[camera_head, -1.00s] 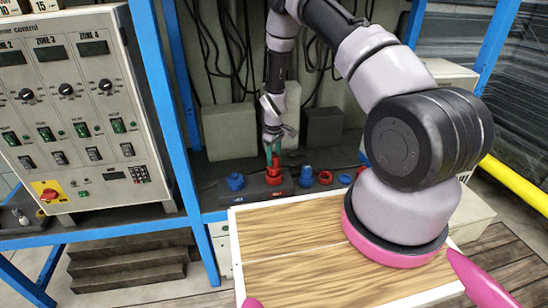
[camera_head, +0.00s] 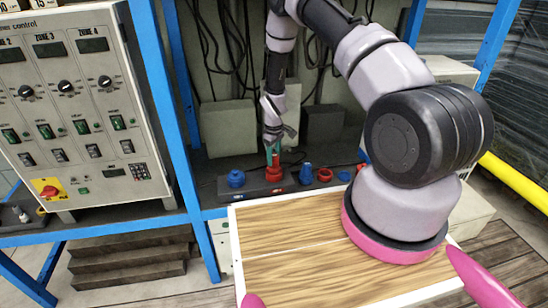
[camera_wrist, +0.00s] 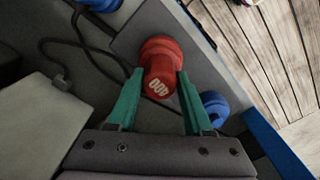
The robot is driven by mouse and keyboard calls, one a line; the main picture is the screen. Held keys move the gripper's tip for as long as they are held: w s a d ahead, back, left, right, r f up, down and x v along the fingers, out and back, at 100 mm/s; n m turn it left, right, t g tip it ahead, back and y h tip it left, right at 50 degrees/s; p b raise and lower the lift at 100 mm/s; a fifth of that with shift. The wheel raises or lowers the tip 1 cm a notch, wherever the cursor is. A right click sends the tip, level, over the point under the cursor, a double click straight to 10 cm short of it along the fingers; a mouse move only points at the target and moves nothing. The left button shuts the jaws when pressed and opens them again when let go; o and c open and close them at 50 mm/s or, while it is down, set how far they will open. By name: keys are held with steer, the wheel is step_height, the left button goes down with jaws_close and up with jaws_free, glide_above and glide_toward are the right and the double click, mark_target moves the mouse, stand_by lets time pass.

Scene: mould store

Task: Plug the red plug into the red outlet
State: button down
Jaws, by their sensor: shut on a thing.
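The red plug (camera_wrist: 159,84), marked "400", is between the teal fingers of my gripper (camera_wrist: 156,97) in the wrist view. My gripper (camera_head: 272,150) is shut on it and points down in the head view. The plug stands upright over the red outlet (camera_head: 274,175) on a dark box. The outlet's red collar (camera_wrist: 160,47) shows around the plug's far side in the wrist view. No clear gap shows between plug and outlet, but the seating depth is hidden.
A blue outlet (camera_head: 236,179) is on the left of the box. A blue plug (camera_head: 306,174) and a red ring-shaped fitting (camera_head: 325,174) stand to the right. A blue frame post (camera_head: 172,125) and control panel (camera_head: 75,110) are at left. A wooden-topped surface (camera_head: 290,255) is clear in front.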

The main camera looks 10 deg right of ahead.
steer(key=shift+f, duration=0.8)
jaws_free()
stand_by(0.4)
steer(key=shift+r, duration=3.75)
